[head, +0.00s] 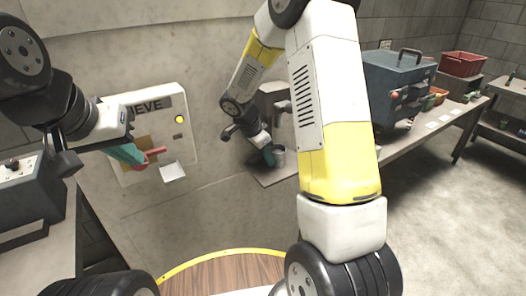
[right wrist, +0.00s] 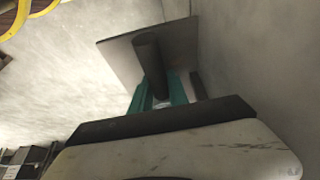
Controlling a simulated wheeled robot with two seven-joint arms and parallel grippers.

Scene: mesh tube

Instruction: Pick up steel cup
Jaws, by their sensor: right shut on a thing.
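The steel cup (head: 279,155) is a small grey cylinder at the near left end of the long bench in the head view. My right gripper (head: 268,156) is at its left side, with teal fingers shut on it. In the right wrist view the teal fingers of my right gripper (right wrist: 163,92) close around a dark cylinder, which looks like the cup in shade. Whether the cup is clear of the bench is hard to tell. My left gripper (head: 135,154) is at the wall panel, its teal fingers beside a red handle (head: 154,152); its jaw gap is not clear.
The wall panel (head: 185,105) has a yellow light and a small white tray (head: 173,172). The bench (head: 440,123) carries a blue-grey machine (head: 398,75) and a red crate (head: 463,63). A grey box (head: 20,190) stands at the left. My right arm hides part of the bench.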

